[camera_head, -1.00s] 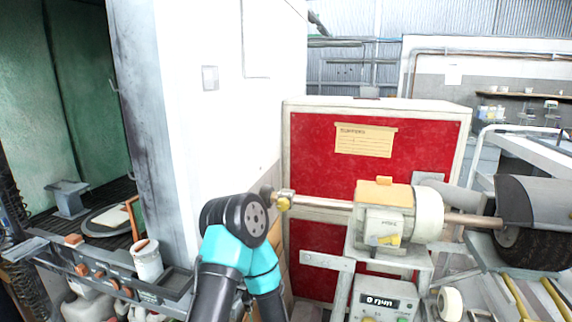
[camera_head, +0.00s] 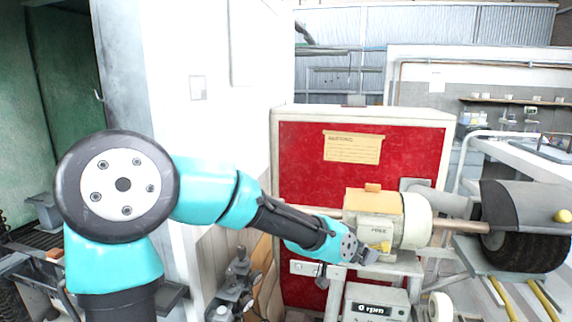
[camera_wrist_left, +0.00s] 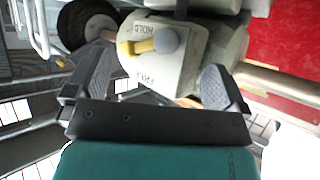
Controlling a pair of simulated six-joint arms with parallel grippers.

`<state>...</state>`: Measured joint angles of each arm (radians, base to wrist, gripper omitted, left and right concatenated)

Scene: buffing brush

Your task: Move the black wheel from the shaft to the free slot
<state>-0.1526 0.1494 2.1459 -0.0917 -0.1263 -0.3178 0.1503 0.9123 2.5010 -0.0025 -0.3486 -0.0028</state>
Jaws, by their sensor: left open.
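The black wheel (camera_head: 525,250) sits on the shaft (camera_head: 458,231) at the right, under a dark guard; it also shows at the top left of the left wrist view (camera_wrist_left: 68,28). The cream motor (camera_head: 378,226) stands between the wheel and my left gripper (camera_head: 368,258). My left gripper is open in front of the motor's face. In the left wrist view, a yellow lever with a grey knob (camera_wrist_left: 166,40) lies beyond the gap between the jaws, beside the HOLD and FREE labels. The jaws do not hold it. I cannot make out the free slot. My right gripper is not in view.
A red panel (camera_head: 330,190) stands behind the motor. A box reading 0 rpm (camera_head: 374,306) is below it, with a small white wheel (camera_head: 440,306) beside it. Yellow rails (camera_head: 500,296) run below the black wheel. A white wall (camera_head: 190,130) is at the left.

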